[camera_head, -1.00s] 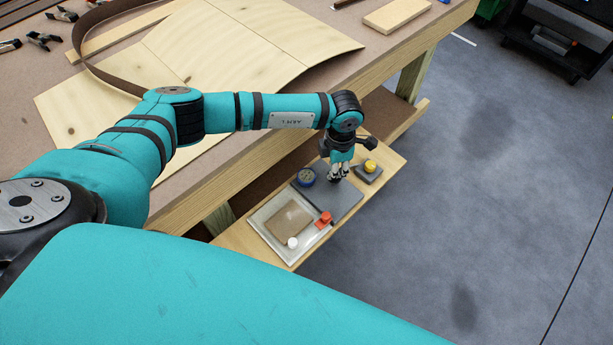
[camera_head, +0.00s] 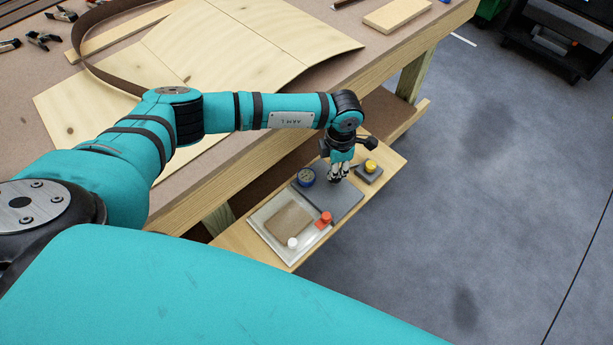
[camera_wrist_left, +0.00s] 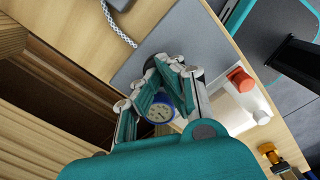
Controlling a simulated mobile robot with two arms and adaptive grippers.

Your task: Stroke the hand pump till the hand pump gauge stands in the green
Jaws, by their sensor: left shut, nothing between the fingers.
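A round gauge with a blue rim (camera_head: 306,177) sits on a grey plate (camera_head: 345,203) on the low wooden shelf. It also shows between the finger links in the left wrist view (camera_wrist_left: 160,111); its pale dial is too small to read for certain. My left gripper (camera_head: 337,177) points down over the grey plate, just right of the gauge, shut with nothing between its fingers. I cannot tell whether its fingertips touch anything. No separate pump handle can be made out; the gripper may hide it. My right gripper is not in view.
A yellow knob on a grey block (camera_head: 369,173) stands right of the gripper. The workbench edge overhangs behind; floor on the right is clear.

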